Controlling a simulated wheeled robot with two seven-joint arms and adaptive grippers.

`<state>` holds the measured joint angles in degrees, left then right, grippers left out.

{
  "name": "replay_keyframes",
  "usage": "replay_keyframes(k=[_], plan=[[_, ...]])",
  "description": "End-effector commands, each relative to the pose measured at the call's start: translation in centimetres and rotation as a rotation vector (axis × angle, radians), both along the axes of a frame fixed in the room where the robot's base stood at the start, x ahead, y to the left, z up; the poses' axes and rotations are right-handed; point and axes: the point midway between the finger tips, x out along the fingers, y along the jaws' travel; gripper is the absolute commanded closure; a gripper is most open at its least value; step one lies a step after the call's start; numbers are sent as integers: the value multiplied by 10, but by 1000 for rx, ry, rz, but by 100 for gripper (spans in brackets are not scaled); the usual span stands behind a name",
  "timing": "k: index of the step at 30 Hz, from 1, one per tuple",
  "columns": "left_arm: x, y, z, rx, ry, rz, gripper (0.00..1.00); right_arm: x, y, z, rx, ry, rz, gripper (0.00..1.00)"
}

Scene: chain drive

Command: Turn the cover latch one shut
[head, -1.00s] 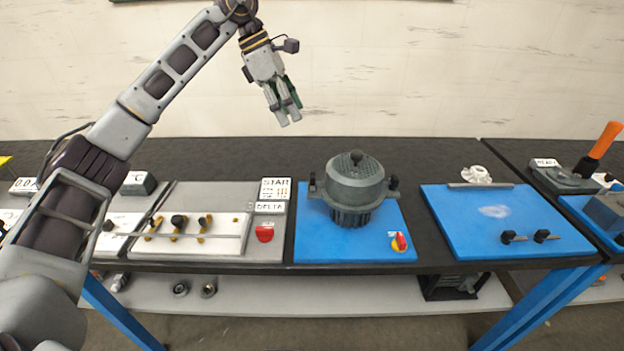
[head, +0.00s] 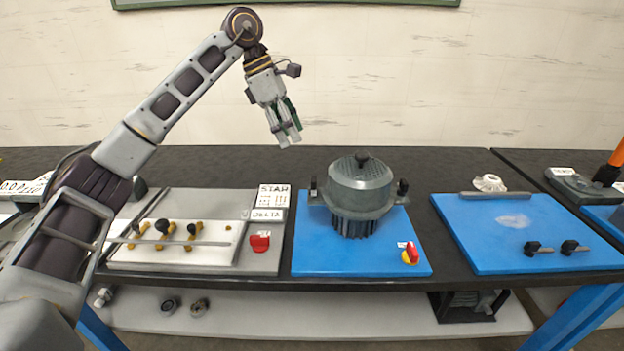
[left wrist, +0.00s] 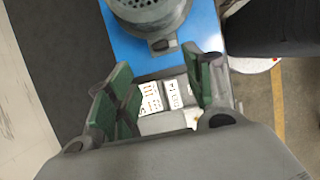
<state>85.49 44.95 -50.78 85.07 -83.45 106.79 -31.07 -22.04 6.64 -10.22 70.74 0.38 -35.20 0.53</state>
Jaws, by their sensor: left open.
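A grey ribbed housing with a round lid (head: 360,180) stands on a blue board (head: 310,255). Black-topped clamps stand at its left side (head: 313,190) and right side (head: 402,190). Two black-handled latches, a left one (head: 532,247) and a right one (head: 570,247), sit on another blue board (head: 475,240). No mark tells me which is cover latch one. My left gripper (head: 288,138) is open and empty, fingers down, left of and above the housing. In the left wrist view its fingers (left wrist: 160,95) are apart, with the housing (left wrist: 150,12) at the top. My right gripper is out of view.
A red-yellow switch (head: 410,254) sits at the middle board's front right. A white part (head: 489,183) lies behind the right board. The table's back strip is clear.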

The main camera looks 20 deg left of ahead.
Motion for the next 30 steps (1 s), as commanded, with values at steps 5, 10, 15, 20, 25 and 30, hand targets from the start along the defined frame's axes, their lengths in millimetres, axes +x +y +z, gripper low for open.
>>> replay_keyframes(k=[5,10,15,20,25,30], plan=[[0,0,1,0,0,0,48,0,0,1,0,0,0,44],[0,0,0,0,0,0,48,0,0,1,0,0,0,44],[1,-3,-8,0,0,0,48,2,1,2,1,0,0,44],[2,-8,-22,2,1,0,48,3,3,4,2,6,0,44],[5,-16,-42,0,2,0,48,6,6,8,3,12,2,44],[7,-25,-62,0,2,-1,48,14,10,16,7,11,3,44]])
